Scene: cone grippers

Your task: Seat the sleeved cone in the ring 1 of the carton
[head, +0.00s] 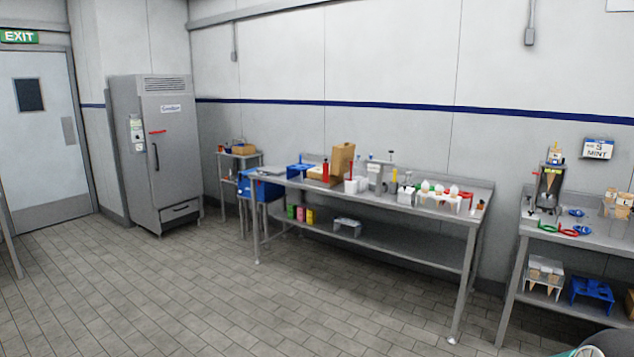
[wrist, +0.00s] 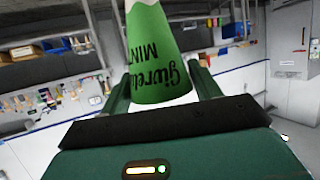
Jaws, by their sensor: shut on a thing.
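In the wrist view my gripper (wrist: 162,72) is shut on the sleeved cone (wrist: 158,40). The cone wears a green paper sleeve with dark lettering that includes "MINT", seen upside down. One finger is on each side of the sleeve, and the cone's upper part runs out of the picture. In the head view my gripper and the held cone cannot be made out. A tan, carton-like box (head: 617,207) stands on the right-hand table at the picture's edge; I cannot tell whether it is the carton, and no ring number is readable.
A long steel table (head: 370,240) along the wall holds bottles, boxes and a cone rack. The right-hand table (head: 590,242) holds a dark stand (head: 549,186), blue and red rings, and racks below. A grey cabinet (head: 160,150) stands left. The tiled floor in front is clear.

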